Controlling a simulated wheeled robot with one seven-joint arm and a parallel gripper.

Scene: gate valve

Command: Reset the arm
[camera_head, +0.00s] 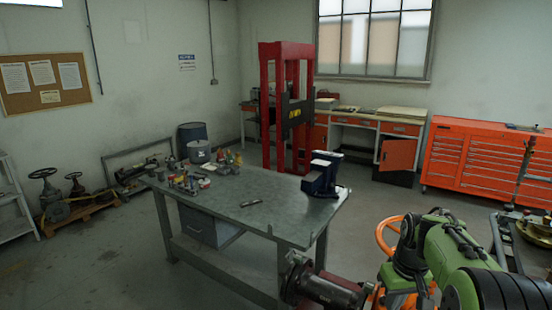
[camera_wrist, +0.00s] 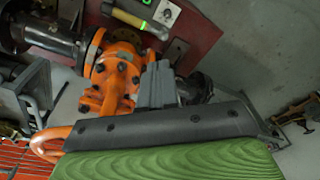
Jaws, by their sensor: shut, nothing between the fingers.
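The gate valve has an orange body with a bolted flange, seen in the wrist view (camera_wrist: 118,72). Its orange handwheel (camera_head: 380,238) shows in the head view at lower right, partly behind my green arm. A curved orange piece at the left of the wrist view looks like part of that wheel. My gripper (camera_wrist: 160,72) shows in the wrist view as grey fingers close together, with nothing between them. It overlaps the right side of the valve body in the picture; I cannot tell whether it touches. In the head view my gripper cannot be made out.
A dark flanged pipe (camera_head: 325,286) runs to the valve. A metal workbench (camera_head: 270,225) with a blue vise (camera_head: 322,175) and small tools stands left of it. A red press (camera_head: 268,110) and orange drawer cabinets (camera_head: 470,165) stand behind. Open floor lies between bench and cabinets.

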